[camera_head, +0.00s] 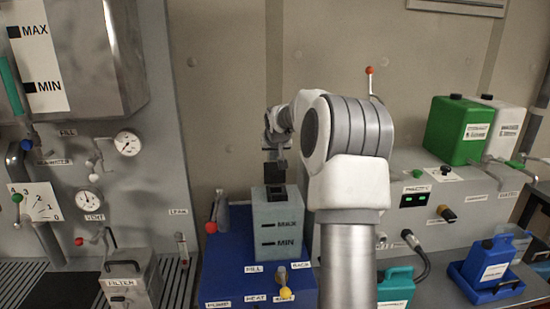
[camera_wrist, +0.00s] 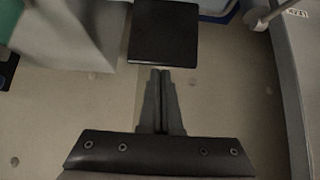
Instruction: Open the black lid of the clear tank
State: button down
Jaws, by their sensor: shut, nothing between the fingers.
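The clear tank (camera_head: 278,237), pale grey-green with MAX and MIN marks, stands on a blue base in the middle of the head view. A small black part, apparently its lid (camera_head: 277,194), shows at its top. Whether the lid is raised or flat is hard to tell. My gripper (camera_head: 274,177) is just above the tank top, partly merging with the dark lid. In the wrist view my gripper (camera_wrist: 161,72) has its two fingers together and empty. The fingertips are right by the lower edge of a black square, apparently the lid (camera_wrist: 163,33); contact is unclear.
The blue base (camera_head: 229,264) has a red-knobbed lever at left and a yellow knob in front. A grey machine (camera_head: 420,211) with green and white canisters is at right. A gauge panel (camera_head: 95,175) is at left. My arm hides part of the middle.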

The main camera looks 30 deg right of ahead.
jog(key=s+a+r, duration=0.2)
jog(key=s+r, duration=0.2)
jog(key=r, duration=0.8)
jog(key=shift+s+a, duration=0.2)
jog(key=shift+s, duration=0.2)
jog(key=s+a+f+n+t+y+b, duration=0.1)
jog(key=s+a+n+b, duration=0.15)
jog(key=s+a, duration=0.45)
jog(key=s+a+n+y+b, duration=0.1)
jog(key=s+a+n+b, duration=0.15)
jog(key=a, duration=0.95)
jog(key=s+a+f+n+t+y+b, duration=0.1)
jog(key=s+a+n, duration=0.2)
jog(key=s+a, duration=0.45)
jog(key=s+a+f+m+g+p, duration=0.1)
jog(key=s+f+g+p, duration=0.1)
jog(key=s+f, duration=0.3)
jog(key=s+a+f+m+g+p, duration=0.1)
jog(key=s+f, duration=0.4)
jog(key=s, duration=0.9)
jog(key=shift+s+m+g+y+p, duration=0.25)
jog(key=shift+m+g+y+p, duration=0.15)
jog(key=shift+m+g+p, duration=0.15)
